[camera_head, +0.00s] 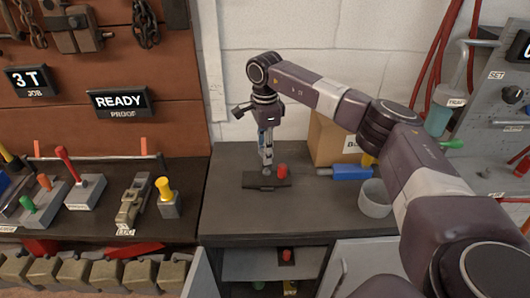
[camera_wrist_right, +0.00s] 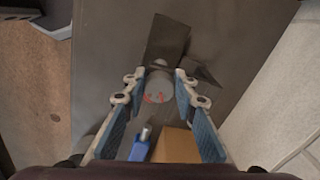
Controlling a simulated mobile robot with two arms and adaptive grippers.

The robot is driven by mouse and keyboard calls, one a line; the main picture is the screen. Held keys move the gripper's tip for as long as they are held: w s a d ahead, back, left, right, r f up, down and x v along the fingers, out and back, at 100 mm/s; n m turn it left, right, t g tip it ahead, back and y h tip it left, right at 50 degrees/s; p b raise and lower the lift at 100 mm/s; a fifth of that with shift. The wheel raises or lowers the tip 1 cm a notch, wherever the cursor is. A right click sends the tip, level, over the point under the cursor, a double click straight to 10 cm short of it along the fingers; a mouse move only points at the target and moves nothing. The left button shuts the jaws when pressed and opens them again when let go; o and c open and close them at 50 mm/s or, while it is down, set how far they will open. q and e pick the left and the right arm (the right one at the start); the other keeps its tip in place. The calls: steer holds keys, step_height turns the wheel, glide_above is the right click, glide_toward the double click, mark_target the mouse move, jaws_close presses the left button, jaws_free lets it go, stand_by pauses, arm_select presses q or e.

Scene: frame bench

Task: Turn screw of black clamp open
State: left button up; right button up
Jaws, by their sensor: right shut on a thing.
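The black clamp (camera_head: 254,181) lies on the dark bench top, left of the blue clamp. A red knob (camera_head: 283,171) stands at its right part. My right gripper (camera_head: 267,168) comes down on the clamp from above, just left of the red knob. In the right wrist view the black clamp (camera_wrist_right: 166,38) lies ahead of the fingertips. There my right gripper (camera_wrist_right: 158,82) is closed around a grey rounded screw head (camera_wrist_right: 158,88) with small red marks. The fingers partly hide how it joins the clamp. My left gripper is in neither view.
A blue clamp (camera_head: 350,173), a cardboard box (camera_head: 330,140) and a grey cup (camera_head: 376,198) stand right of the black clamp. Clamps and tools fill the left bench. The bench top in front of the black clamp (camera_head: 260,215) is clear.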

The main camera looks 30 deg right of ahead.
steer(key=n, duration=0.6)
steer(key=shift+b, duration=0.35)
steer(key=n, duration=0.5)
steer(key=shift+s+r+n, duration=0.1)
steer(key=shift+n, duration=0.3)
steer(key=o, duration=1.2)
steer(key=shift+c, duration=0.2)
steer(key=shift+s, duration=0.1)
step_height(320, 180, up, 12)
